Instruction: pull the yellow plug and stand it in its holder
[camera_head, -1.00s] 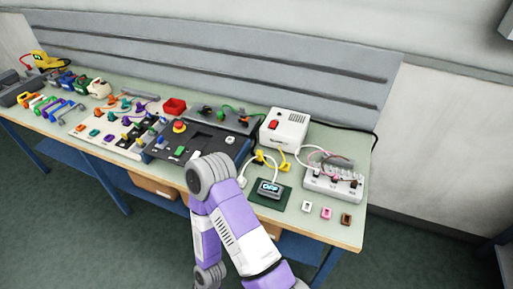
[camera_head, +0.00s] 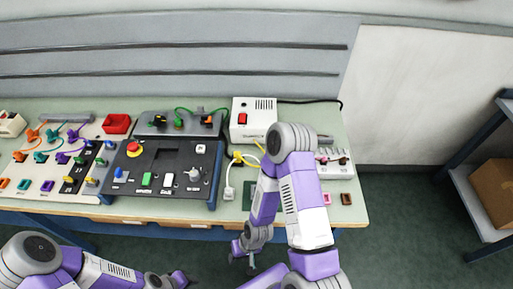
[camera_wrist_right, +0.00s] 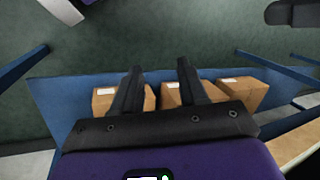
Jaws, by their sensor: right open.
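A yellow plug (camera_head: 238,158) with a yellow cable lies on the bench in front of the white box with a red switch (camera_head: 253,120). Another small yellow piece (camera_head: 90,181) sits on the black strip of the left board; I cannot tell what it is. I cannot make out a yellow holder. My right gripper (camera_head: 243,264) is low in front of the bench edge, apart from the plug. In the right wrist view the right gripper (camera_wrist_right: 158,82) is open and empty, pointing toward boxes under the bench.
A dark control panel (camera_head: 160,165) with a red button fills the bench middle. Pink (camera_head: 327,197) and brown (camera_head: 346,199) pieces stand at the front right. My right arm covers part of the bench. Cardboard boxes (camera_wrist_right: 240,92) sit on the blue shelf. A shelf rack stands at far right.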

